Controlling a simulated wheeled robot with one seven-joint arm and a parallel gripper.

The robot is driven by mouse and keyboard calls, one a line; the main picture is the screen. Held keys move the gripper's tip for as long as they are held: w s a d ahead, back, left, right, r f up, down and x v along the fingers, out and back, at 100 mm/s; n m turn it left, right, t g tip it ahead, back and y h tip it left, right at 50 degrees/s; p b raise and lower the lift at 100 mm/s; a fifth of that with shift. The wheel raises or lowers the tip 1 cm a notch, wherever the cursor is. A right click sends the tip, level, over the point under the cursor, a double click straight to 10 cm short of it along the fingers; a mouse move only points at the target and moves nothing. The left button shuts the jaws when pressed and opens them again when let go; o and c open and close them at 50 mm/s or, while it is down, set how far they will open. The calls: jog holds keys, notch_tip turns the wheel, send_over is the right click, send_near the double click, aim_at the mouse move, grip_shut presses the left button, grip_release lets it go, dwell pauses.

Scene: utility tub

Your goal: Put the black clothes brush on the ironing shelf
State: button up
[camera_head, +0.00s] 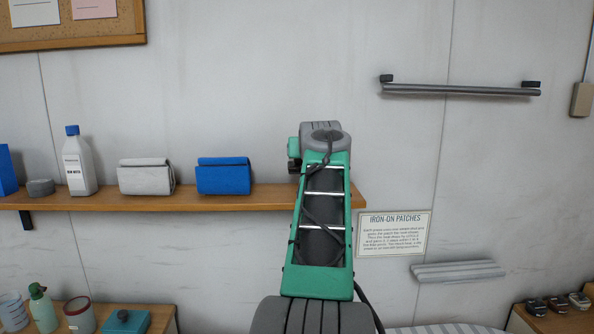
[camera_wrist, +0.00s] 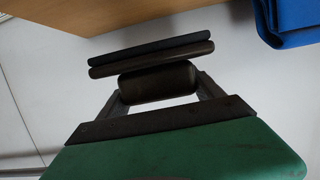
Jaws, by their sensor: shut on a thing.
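The black clothes brush (camera_wrist: 158,82) is in the wrist view, with a dark grip block and long dark strips beyond it. My gripper (camera_wrist: 158,90) is shut on the block, one finger at each side. In the head view my forearm and wrist hide the brush. The wooden shelf on the wall (camera_head: 105,202), which I take as the ironing shelf, runs from the left edge to behind my arm. Its wood also shows at the top left of the wrist view (camera_wrist: 105,14), apart in the picture from the brush.
Shelf right of the blue pouch looks bare up to my arm. A metal rail (camera_head: 460,90) is at upper right.

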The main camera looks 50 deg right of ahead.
jog(key=w+f, duration=0.1)
jog(key=f, duration=0.1)
jog(key=w+d+f+p, duration=0.1)
jog(key=f, duration=0.1)
jog(key=w+f, duration=0.1)
jog(key=f, duration=0.1)
jog(key=shift+d+f+p, duration=0.15)
jog(key=shift+d+p, duration=0.2)
jog(key=shift+p, duration=0.05)
jog(key=shift+a+f, duration=0.1)
jog(key=shift+f, duration=0.45)
jog(key=o, duration=1.2)
jog(key=shift+f, duration=0.15)
jog(key=o, duration=0.5)
